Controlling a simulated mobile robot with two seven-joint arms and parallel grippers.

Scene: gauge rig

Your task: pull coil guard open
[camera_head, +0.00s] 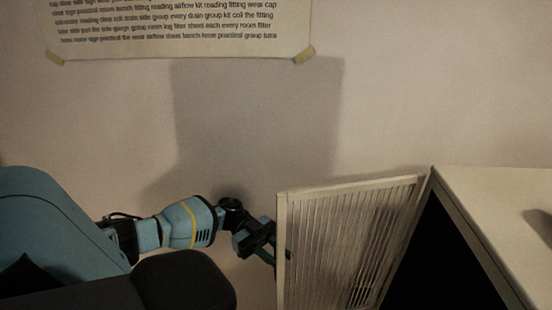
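The coil guard (345,240) is a pale slatted panel in the lower middle right of the head view. It stands swung out at an angle from a pale box-shaped unit (490,205), whose front opening (440,265) shows dark. My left gripper (272,252) is at the guard's free left edge, and its fingers seem to reach around or against that edge. My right gripper is out of view.
A pale wall is behind, with a taped printed sheet (180,30) at the top left. A dark shape (540,226) lies on the unit's top at the right edge. The space left of the guard holds my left arm.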

